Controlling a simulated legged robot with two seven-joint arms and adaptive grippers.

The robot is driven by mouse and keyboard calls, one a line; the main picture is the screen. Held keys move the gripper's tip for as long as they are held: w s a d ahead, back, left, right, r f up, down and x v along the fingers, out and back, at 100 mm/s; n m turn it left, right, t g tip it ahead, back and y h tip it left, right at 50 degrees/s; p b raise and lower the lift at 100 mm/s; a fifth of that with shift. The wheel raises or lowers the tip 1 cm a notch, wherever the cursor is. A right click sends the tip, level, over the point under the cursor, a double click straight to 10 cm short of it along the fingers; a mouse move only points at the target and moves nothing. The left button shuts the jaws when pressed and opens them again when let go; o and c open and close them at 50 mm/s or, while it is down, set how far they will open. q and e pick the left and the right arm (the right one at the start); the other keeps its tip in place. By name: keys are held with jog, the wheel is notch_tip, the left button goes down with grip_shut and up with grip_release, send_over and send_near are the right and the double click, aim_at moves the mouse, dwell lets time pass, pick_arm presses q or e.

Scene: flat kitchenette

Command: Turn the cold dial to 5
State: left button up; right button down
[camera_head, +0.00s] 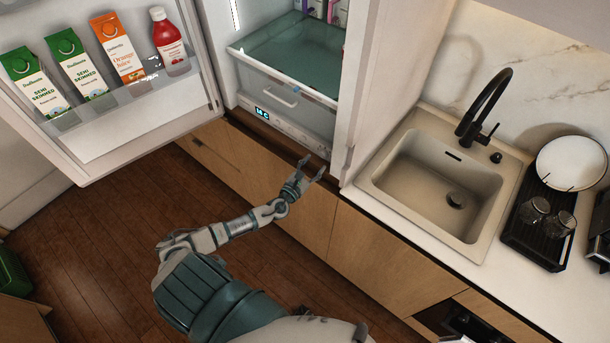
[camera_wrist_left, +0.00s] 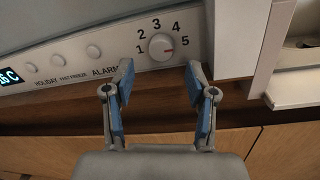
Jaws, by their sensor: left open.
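The cold dial (camera_wrist_left: 160,47) is a round white knob on the fridge's control panel (camera_wrist_left: 100,48), with numbers 1 to 5 around it. Its red mark points right, close to the 5 and perhaps slightly below it. My left gripper (camera_wrist_left: 160,78) is open and empty, its two fingers just below the dial on either side, apart from it as far as I can tell. In the head view my left gripper (camera_head: 312,167) is in front of the panel's right part; the dial is too small to make out there. My right gripper is not in view.
The open fridge door (camera_head: 150,120) holds cartons and a red bottle at left. A drawer (camera_head: 285,97) and glass shelf (camera_head: 290,50) are above the panel. A sink (camera_head: 440,185) and dish rack (camera_head: 530,235) stand right. Wooden cabinet fronts (camera_head: 300,215) lie below.

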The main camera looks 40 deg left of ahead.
pick_arm(q)
jog(key=s, duration=0.8)
jog(key=shift+d, duration=0.15)
jog(key=shift+s, duration=0.1)
